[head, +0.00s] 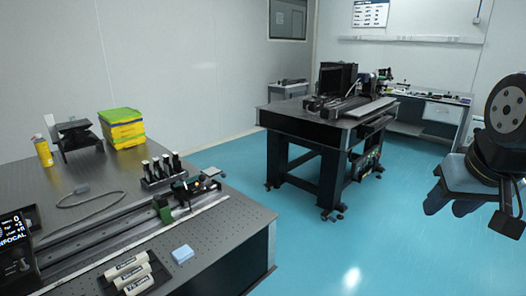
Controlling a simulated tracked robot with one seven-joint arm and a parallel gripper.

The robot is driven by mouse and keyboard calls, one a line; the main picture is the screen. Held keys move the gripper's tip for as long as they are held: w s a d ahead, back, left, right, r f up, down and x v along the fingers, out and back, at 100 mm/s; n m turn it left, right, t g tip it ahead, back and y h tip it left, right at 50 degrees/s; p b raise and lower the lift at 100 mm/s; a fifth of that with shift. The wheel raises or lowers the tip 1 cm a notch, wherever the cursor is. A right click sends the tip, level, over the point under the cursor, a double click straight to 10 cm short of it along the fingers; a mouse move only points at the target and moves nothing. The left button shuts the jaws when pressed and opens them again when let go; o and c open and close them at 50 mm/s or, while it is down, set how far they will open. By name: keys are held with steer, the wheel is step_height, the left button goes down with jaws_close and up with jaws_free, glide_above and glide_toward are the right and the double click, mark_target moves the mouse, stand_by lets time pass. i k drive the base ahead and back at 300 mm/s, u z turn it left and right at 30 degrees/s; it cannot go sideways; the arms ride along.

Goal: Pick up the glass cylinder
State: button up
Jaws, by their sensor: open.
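I cannot make out a glass cylinder for certain in the head view. Several small upright dark posts with pale tops (161,167) stand in a row on the near optical table (110,185). Several cream labelled tubes (128,273) lie side by side near its front edge. My gripper (452,206) is at the right edge of the head view, in the air over the blue floor. Its two dark finger ends point down and stand apart, with nothing seen between them. It is well to the right of the near table.
The near table holds a long rail (120,228), a yellow-green box stack (122,127), a yellow bottle (43,151), a light blue block (182,254) and a display (16,245). A second optical table (325,117) with equipment stands farther back. Blue floor between the tables is clear.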

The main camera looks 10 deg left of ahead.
mark_target(71, 119)
steer(key=u, duration=0.05)
steer(key=i, duration=3.9)
steer(key=u, duration=1.75)
steer(key=i, duration=1.5)
steer(key=u, duration=0.45)
